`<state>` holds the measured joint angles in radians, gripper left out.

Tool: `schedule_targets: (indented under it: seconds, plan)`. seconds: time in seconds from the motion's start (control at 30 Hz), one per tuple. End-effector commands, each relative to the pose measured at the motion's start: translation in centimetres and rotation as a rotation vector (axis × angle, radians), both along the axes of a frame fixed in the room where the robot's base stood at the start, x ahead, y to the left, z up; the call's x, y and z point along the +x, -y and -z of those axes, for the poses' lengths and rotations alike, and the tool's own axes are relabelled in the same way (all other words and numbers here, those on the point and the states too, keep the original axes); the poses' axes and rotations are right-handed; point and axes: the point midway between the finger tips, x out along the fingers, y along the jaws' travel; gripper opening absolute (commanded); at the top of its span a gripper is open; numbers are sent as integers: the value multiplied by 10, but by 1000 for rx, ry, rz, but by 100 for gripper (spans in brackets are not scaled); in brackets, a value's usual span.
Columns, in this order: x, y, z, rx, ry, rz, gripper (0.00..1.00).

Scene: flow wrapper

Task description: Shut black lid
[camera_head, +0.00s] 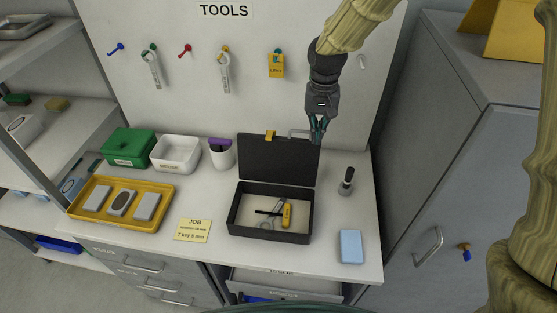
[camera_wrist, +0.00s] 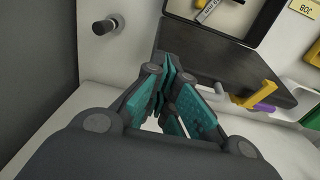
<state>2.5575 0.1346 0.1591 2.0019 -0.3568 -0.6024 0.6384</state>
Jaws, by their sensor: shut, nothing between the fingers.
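The black lid (camera_head: 262,160) stands raised at the back edge of the black box (camera_head: 234,219) on the workbench. A yellow tab (camera_head: 270,134) sits on the lid's top edge. The box is open and holds a yellow-handled tool (camera_head: 286,214) and other small items. My gripper (camera_head: 318,138) is shut and empty, at the lid's upper right corner in the head view; I cannot tell if it touches the lid. In the wrist view, the dark lid (camera_wrist: 215,65) lies just beyond my fingers (camera_wrist: 178,85), with its yellow tab (camera_wrist: 257,97) to the right.
A yellow tray (camera_head: 75,217) with several grey pieces, a green box (camera_head: 129,147), a white bin (camera_head: 175,153) and a cup (camera_head: 221,155) stand left. A dark-handled stamp (camera_head: 347,181) and blue block (camera_head: 351,246) stand right. A tool board (camera_head: 130,95) rises behind.

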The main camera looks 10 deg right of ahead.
Motion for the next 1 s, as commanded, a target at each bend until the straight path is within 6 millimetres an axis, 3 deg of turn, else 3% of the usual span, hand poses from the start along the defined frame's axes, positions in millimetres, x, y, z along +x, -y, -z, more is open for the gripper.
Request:
schedule_targets:
  seconds: [0.53, 1.0]
  plan:
    - [-1, 0, 3, 0, 0, 0, 0]
    - [-15, -5, 2, 0, -2, -1, 0]
